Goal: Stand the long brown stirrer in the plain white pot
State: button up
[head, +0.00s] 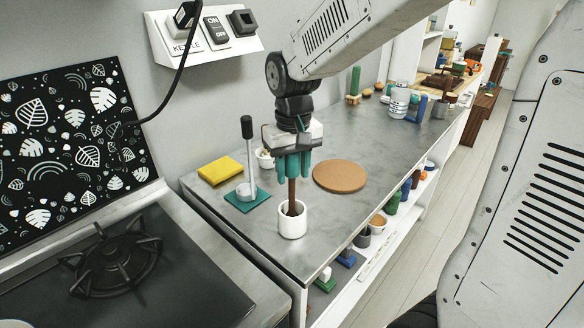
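The plain white pot (292,226) stands upright near the front edge of the grey counter. The long brown stirrer (292,195) is upright, with its lower end inside the pot's rim; whether it touches the bottom is hidden. My gripper (293,172) points straight down above the pot. Its teal fingers are close together around the stirrer's upper part, which they mostly hide.
A second white pot (264,160) is partly hidden behind my gripper. A teal-based stand with a black-topped rod (247,150), a yellow block (220,170) and a round cork mat (340,177) are nearby. A black stove (120,270) is at left.

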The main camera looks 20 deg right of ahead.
jog(key=shift+o, duration=0.3)
jog(key=shift+r, duration=0.1)
notch_tip(320, 180, up, 12)
jog(key=shift+r, duration=0.1)
jog(key=s+d+f, duration=0.1)
jog(key=s+f, duration=0.2)
jog(key=s, duration=0.8)
jog(key=s+d+f+t, duration=0.1)
jog(key=s+d+f, duration=0.1)
jog(key=s, duration=0.8)
jog(key=shift+s+f, duration=0.4)
jog(key=shift+f, duration=0.3)
